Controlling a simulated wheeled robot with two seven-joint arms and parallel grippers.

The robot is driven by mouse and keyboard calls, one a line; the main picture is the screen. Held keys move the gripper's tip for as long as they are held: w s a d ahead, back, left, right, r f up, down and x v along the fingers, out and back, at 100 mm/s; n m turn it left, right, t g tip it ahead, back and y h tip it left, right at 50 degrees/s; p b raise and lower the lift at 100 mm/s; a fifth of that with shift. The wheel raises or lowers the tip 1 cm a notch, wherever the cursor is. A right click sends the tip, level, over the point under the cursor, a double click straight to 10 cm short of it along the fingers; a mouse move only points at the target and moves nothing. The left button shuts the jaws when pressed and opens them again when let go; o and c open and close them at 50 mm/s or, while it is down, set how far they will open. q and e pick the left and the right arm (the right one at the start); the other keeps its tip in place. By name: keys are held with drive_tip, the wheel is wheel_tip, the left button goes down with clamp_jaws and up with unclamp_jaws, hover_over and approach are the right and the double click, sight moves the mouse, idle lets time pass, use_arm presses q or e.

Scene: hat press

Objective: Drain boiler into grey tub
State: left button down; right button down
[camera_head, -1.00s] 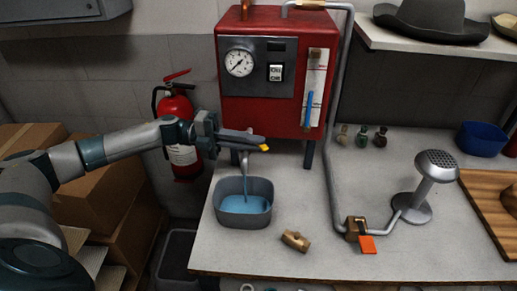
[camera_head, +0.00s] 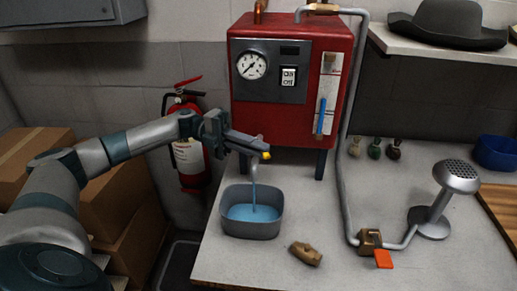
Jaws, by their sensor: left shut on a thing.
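The red boiler (camera_head: 335,40) stands on legs at the back of the table, with a pressure gauge (camera_head: 251,66), a switch and a level tube (camera_head: 327,95) holding some blue. My left gripper (camera_head: 262,152) is shut at the drain tap below the boiler, by its yellow handle (camera_head: 266,156); the grip itself is partly hidden. A thin blue stream (camera_head: 253,195) runs from the spout into the grey tub (camera_head: 251,231) below it. Blue water (camera_head: 245,213) covers the tub's bottom. My right gripper is not in view.
A brass piece (camera_head: 305,253) lies right of the tub. A pipe runs down to a brass valve with an orange handle (camera_head: 383,259) and a steamer head (camera_head: 455,177). A blue bowl (camera_head: 495,153), small bottles and a hat (camera_head: 447,25) are farther right. A fire extinguisher (camera_head: 187,150) stands left.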

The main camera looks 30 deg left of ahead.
use_arm(q)
drive_tip(key=shift+f, duration=0.1)
drive_tip(key=c, duration=2.2)
unclamp_jaws()
drive_tip(key=shift+o, duration=0.2)
